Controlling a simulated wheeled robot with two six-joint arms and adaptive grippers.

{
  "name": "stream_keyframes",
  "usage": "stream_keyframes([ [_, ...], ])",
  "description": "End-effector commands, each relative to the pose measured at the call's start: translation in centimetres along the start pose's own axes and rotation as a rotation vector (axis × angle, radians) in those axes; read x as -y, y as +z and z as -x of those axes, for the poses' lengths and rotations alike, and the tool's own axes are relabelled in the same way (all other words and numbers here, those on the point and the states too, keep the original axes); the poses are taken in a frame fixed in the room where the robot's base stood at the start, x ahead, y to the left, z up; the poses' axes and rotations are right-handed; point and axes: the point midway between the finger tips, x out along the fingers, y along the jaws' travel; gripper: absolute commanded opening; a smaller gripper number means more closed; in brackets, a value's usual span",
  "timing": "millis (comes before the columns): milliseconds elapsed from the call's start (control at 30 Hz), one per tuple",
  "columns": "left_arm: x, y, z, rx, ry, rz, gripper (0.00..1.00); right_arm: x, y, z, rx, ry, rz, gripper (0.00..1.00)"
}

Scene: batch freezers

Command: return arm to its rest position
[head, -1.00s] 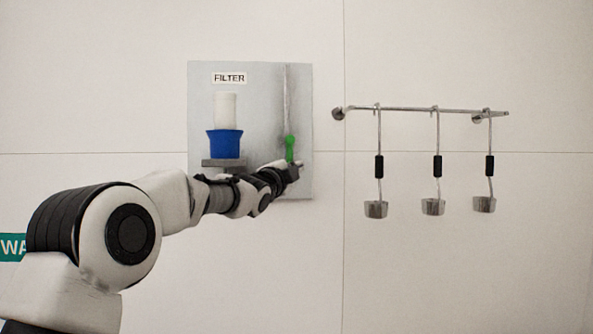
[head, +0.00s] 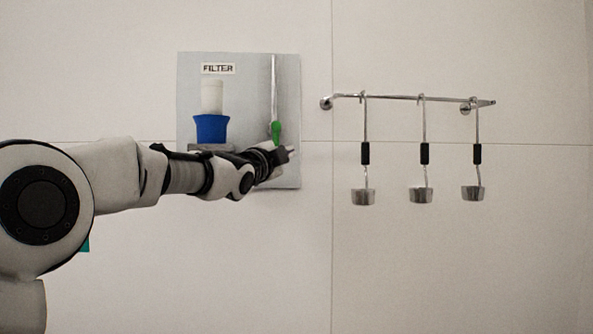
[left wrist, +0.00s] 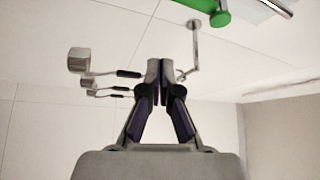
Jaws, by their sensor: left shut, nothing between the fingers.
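My left arm comes in from the left in the head view. Its gripper (head: 286,154) is in front of the lower right part of the filter panel, just below a green-handled tool (head: 276,131). In the left wrist view the two fingers (left wrist: 160,80) meet at their tips, with nothing between them. The green handle (left wrist: 205,5) shows at the top of that view, apart from the fingers. My right gripper is not in view.
A grey panel (head: 253,70) labelled FILTER carries a blue cup (head: 211,129) with a white cylinder (head: 212,96). A metal rail (head: 400,97) to the right holds three hanging ladles (head: 421,195). The wall below the rail is clear.

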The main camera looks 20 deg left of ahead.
Motion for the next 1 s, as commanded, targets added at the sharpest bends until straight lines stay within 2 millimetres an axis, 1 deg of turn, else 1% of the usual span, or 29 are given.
stream_keyframes([
  [33,-0.3,0.1,1.0,0.000,-0.001,0.001,0.00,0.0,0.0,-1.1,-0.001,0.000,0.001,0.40],
  [100,0.1,0.1,1.9,0.000,-0.001,0.001,0.00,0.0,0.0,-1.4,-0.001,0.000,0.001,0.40],
  [200,0.4,-0.1,2.6,0.000,0.000,0.000,0.00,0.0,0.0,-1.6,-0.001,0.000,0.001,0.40],
  [667,0.6,-0.1,2.8,0.000,0.001,0.000,0.00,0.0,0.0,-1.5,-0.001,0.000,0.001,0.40],
  [767,0.1,0.1,2.6,0.002,0.008,0.000,0.00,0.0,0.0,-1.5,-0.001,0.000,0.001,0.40],
  [833,-1.6,0.6,1.9,0.009,0.032,0.000,0.00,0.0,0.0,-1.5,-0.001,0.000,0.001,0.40],
  [867,-3.0,0.9,1.5,0.014,0.050,0.000,0.00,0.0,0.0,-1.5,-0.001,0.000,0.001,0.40],
  [967,-9.4,2.5,-0.3,0.037,0.139,-0.005,0.00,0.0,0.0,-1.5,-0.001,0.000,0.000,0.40],
  [1000,-12.8,3.2,-0.9,0.048,0.187,-0.007,0.00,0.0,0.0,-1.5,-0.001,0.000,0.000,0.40],
])
